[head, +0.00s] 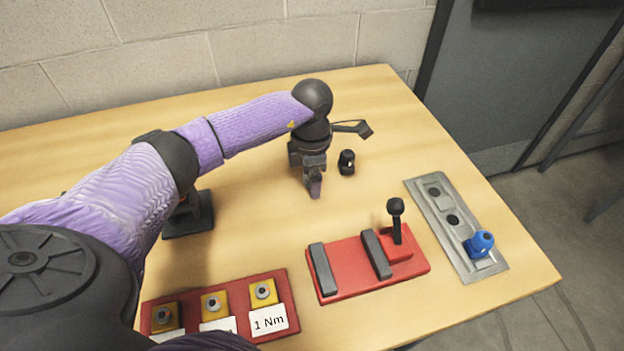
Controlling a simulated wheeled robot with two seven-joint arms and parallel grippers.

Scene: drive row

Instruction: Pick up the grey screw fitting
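A small dark grey fitting (347,162) stands on the wooden table near the back middle; it looks like the grey screw fitting. My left arm reaches in from the left, and my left gripper (314,188) points down just left of the fitting, a short gap apart from it. Its fingers are seen nearly edge-on, so their opening is unclear, and I see nothing held in them. My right gripper is not in view.
A grey plate (433,211) with dark holes and a blue fitting (480,244) lies at the right. A red holder (345,286) has a black-handled tool (396,215). A red tray (286,290) holds yellow blocks. A black stand (200,216) is partly behind my arm.

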